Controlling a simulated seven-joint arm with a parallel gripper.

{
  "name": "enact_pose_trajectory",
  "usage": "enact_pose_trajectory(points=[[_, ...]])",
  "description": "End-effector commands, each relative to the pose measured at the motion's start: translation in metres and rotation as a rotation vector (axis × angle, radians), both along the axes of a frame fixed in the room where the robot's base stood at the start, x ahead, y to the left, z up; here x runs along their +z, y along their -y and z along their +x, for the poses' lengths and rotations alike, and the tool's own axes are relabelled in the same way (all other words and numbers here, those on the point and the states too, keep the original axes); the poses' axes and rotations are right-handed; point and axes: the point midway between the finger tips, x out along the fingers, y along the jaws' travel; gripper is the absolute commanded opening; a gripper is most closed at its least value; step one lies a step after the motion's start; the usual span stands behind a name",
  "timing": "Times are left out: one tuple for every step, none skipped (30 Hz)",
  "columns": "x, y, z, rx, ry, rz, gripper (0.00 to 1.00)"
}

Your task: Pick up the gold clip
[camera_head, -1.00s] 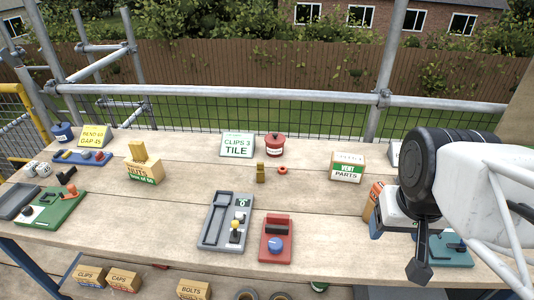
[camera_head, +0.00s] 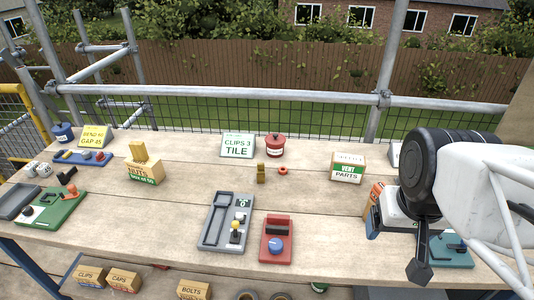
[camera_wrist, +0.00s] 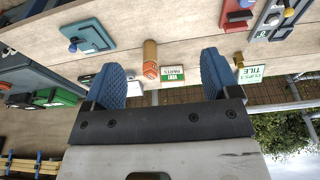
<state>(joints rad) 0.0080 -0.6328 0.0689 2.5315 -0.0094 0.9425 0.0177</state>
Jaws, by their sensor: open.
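A small gold-brown piece (camera_head: 260,173), which looks like the gold clip, stands on the wooden bench in the head view. It is at mid-bench, left of a small orange ring (camera_head: 283,170) and in front of the red lidded pot (camera_head: 275,146). My gripper (camera_wrist: 162,72) is open and empty, with its two blue finger pads wide apart in the wrist view. In the head view it hangs over the right end of the bench, well to the right of the gold piece.
A green-labelled "VENT PARTS" box (camera_head: 347,168) and an orange cylinder (camera_head: 376,193) stand between my gripper and the gold piece. A "CLIPS 3 TILE" sign (camera_head: 238,146) is behind it. A grey tray (camera_head: 217,222) and red device (camera_head: 276,240) lie in front.

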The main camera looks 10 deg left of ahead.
Motion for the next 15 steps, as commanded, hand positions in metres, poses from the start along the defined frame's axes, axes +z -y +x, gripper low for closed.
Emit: enact_pose_trajectory(points=[[0.0, 0.0, 0.001, -0.001, -0.002, 0.002, 0.82], [0.0, -0.001, 0.002, -0.003, -0.004, 0.005, 0.82], [0.0, -0.001, 0.003, -0.007, -0.008, 0.009, 0.82], [0.0, -0.002, 0.005, -0.01, -0.011, 0.014, 0.82], [0.0, -0.003, 0.007, -0.015, -0.015, 0.019, 0.82], [0.0, -0.005, 0.01, -0.022, -0.021, 0.029, 0.82], [0.0, -0.006, 0.012, -0.029, -0.027, 0.037, 0.82], [-0.001, -0.007, 0.015, -0.036, -0.035, 0.046, 0.82], [-0.001, -0.01, 0.02, -0.047, -0.045, 0.06, 0.82], [-0.001, -0.012, 0.024, -0.056, -0.053, 0.072, 0.82], [-0.001, -0.014, 0.028, -0.065, -0.062, 0.084, 0.82], [-0.002, -0.017, 0.034, -0.08, -0.075, 0.103, 0.82], [-0.002, -0.019, 0.039, -0.092, -0.085, 0.116, 0.82], [-0.003, -0.022, 0.044, -0.104, -0.097, 0.131, 0.82], [-0.003, -0.025, 0.051, -0.12, -0.112, 0.151, 0.82]])
